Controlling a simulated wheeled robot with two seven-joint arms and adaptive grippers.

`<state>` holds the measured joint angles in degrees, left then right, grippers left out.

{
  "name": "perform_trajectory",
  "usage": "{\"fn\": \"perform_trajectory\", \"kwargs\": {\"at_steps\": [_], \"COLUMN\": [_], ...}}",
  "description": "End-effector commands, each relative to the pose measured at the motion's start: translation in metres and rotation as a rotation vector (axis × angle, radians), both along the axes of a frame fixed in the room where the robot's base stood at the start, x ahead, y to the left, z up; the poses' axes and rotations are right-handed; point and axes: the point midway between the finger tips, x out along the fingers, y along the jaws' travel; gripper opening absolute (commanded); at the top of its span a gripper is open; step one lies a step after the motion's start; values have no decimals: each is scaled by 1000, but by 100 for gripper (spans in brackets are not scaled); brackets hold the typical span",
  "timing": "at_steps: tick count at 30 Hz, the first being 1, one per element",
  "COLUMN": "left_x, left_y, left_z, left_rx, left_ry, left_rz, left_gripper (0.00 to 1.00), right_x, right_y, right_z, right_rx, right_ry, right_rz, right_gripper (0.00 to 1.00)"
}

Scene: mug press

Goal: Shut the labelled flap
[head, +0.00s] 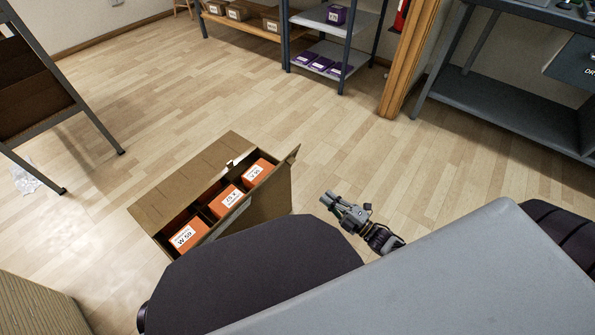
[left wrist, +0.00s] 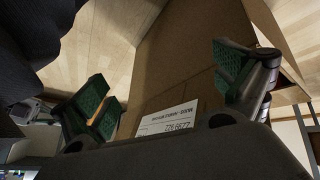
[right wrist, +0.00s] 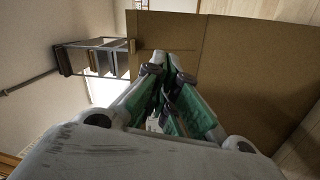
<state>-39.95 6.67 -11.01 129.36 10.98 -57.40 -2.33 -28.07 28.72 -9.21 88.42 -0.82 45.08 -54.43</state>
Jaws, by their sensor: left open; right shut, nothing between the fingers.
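An open cardboard box (head: 268,203) stands on the floor in the head view, with orange cartons (head: 228,199) in its compartments. A long brown flap (head: 185,178) spreads out on its left side, and a short flap (head: 292,154) sticks up at its far right corner. My right gripper (head: 332,203) is shut and empty, right of the box and apart from it. In the right wrist view its closed fingers (right wrist: 166,72) point towards a cardboard panel (right wrist: 245,70). My left gripper (left wrist: 166,88) is open, facing cardboard with a white printed label (left wrist: 167,117); whether it touches is unclear. The head view hides it.
A dark rack (head: 40,85) stands at the left, shelves (head: 325,55) with purple boxes at the back, and a grey workbench (head: 505,125) at the right. A wooden post (head: 405,62) stands between them. The wooden floor around the box is mostly clear.

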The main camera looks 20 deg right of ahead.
Motion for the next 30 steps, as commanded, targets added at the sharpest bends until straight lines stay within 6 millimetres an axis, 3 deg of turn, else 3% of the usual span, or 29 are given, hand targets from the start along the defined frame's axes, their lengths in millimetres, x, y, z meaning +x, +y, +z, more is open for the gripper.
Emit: {"fn": "perform_trajectory", "kwargs": {"at_steps": [4,8,30], "left_x": [-3,-4,-4], "left_y": [1,1,0], "left_z": [-2,-3,-7], "left_rx": [2,1,-5], "left_ry": [17,25,23], "left_rz": [2,6,12], "left_gripper": [98,98,98], "right_x": [-8,-12,-6], "right_y": [7,9,12], "right_z": [22,31,33], "right_rx": [-59,-108,-152], "right_ry": [-146,-220,-245], "right_rz": [21,18,7], "right_gripper": [0,0,0]}}
